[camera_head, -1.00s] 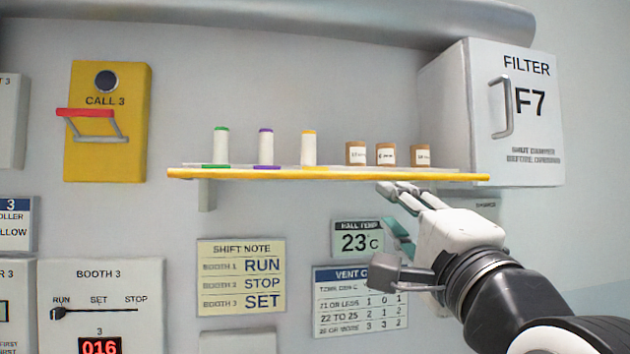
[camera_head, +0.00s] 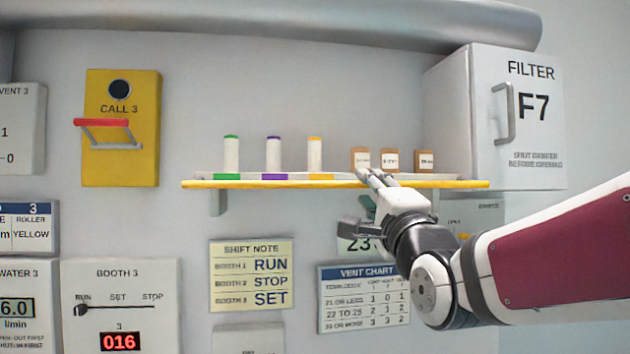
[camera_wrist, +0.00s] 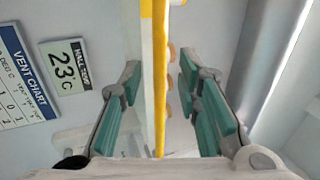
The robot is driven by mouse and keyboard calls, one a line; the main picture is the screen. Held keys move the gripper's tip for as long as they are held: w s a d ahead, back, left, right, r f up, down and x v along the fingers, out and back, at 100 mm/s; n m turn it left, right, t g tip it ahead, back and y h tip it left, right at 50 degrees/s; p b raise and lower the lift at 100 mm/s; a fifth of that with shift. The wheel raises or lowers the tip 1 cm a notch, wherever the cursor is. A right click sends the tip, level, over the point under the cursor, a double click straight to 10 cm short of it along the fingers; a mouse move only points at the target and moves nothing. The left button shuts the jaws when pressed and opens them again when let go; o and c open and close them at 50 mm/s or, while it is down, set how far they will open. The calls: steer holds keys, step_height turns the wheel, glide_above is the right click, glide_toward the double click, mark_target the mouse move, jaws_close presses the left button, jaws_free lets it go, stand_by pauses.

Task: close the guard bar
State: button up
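The guard bar (camera_head: 103,122) is a red bar on grey side arms, on the yellow CALL 3 panel (camera_head: 120,165) at the left of the head view. It juts out below the round dark button (camera_head: 119,89), leaving the button uncovered. My gripper (camera_head: 368,179) is well to the right of it, at the right part of the shelf. The wrist view shows my gripper (camera_wrist: 160,85) open, its green-padded fingers on either side of the shelf's yellow edge. Whether they touch the shelf is unclear. The guard bar is outside the wrist view.
The yellow-edged shelf (camera_head: 225,184) carries spools (camera_head: 273,155) and small brown boxes (camera_head: 390,160), close to my fingers. The filter cabinet (camera_head: 540,115) stands at the right. The Booth 3 lever (camera_head: 81,309) is below the panel. The wall between panel and shelf is bare.

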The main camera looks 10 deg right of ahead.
mark_target(366, 186)
steer(key=shift+x, duration=1.5)
jaws_close()
